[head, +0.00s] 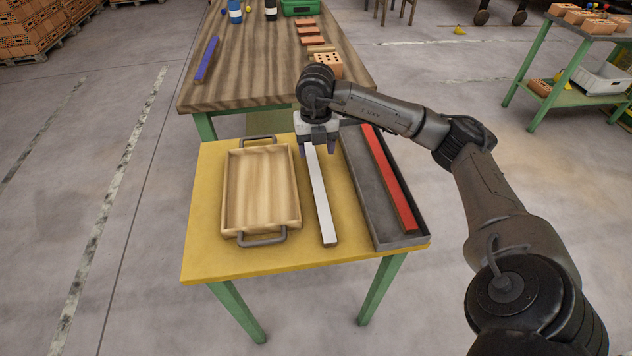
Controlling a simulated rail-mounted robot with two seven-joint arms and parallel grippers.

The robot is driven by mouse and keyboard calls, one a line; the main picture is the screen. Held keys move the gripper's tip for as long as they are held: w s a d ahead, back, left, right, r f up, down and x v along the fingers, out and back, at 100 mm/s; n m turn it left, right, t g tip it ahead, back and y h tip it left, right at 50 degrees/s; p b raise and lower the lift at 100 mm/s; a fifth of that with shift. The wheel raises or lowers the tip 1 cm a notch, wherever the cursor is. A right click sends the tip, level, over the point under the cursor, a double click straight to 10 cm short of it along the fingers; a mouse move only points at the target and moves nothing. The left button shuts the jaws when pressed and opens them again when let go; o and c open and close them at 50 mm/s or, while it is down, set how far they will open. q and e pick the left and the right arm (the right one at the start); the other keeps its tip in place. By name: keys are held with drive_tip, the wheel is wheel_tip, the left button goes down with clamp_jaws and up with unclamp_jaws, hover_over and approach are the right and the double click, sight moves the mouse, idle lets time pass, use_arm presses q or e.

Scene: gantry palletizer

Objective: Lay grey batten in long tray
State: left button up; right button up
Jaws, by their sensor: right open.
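The light grey batten (321,205) lies lengthwise on the yellow table, between the wooden tray and the long tray. The dark grey long tray (371,200) is to its right, with a red batten (391,180) lying along its right side. The tray's left part is bare. My right gripper (317,151) points down at the batten's far end, its open fingers on either side of it. I cannot tell whether they touch it. The gripper hides the batten's far tip. My left gripper is not in view.
A wooden tray (232,190) with metal handles sits left of the batten on the yellow table (205,245). Behind is a brown wooden table (262,60) with a blue batten (207,58), several bricks and a green crate (300,7).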

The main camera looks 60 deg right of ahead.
drive_tip(key=b, duration=0.2)
hover_over(316, 177)
wheel_tip(316, 177, down, 5)
drive_tip(key=shift+f, duration=0.15)
wheel_tip(316, 177, down, 4)
drive_tip(key=shift+f+b, duration=0.1)
drive_tip(key=shift+b, duration=1)
drive_tip(key=shift+f, duration=0.5)
drive_tip(key=c, duration=0.4)
drive_tip(key=shift+r, duration=0.1)
drive_tip(key=c, duration=0.7)
drive_tip(key=shift+c, duration=0.2)
drive_tip(key=shift+r, duration=0.1)
